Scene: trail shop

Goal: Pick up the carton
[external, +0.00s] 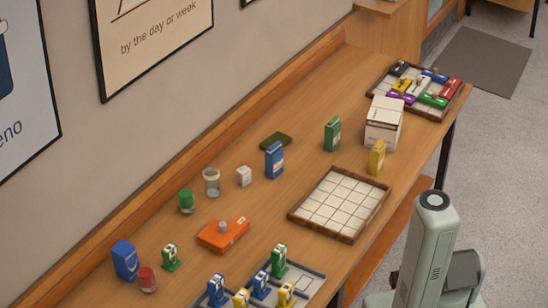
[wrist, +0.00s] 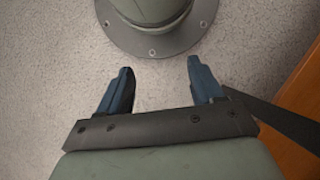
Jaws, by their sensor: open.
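A white carton (external: 383,125) stands upright on the wooden table, right of centre, with darker lines across its side. Smaller upright boxes stand near it: a yellow box (external: 377,157) just in front, a green box (external: 332,134) and a blue box (external: 274,160) to its left. In the wrist view my gripper (wrist: 159,76) is open and empty, its two blue fingers wide apart above the grey floor (wrist: 60,60). No carton shows in the wrist view. In the external view my arm stands at the lower right, off the table; its fingers cannot be made out there.
A white-tiled tray (external: 340,203) lies in front of the boxes. A tray of coloured items (external: 372,95) is behind the white carton. An orange box (external: 224,235), jars and a grey tray (external: 311,282) with small boxes occupy the near left. The table's front edge faces my arm.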

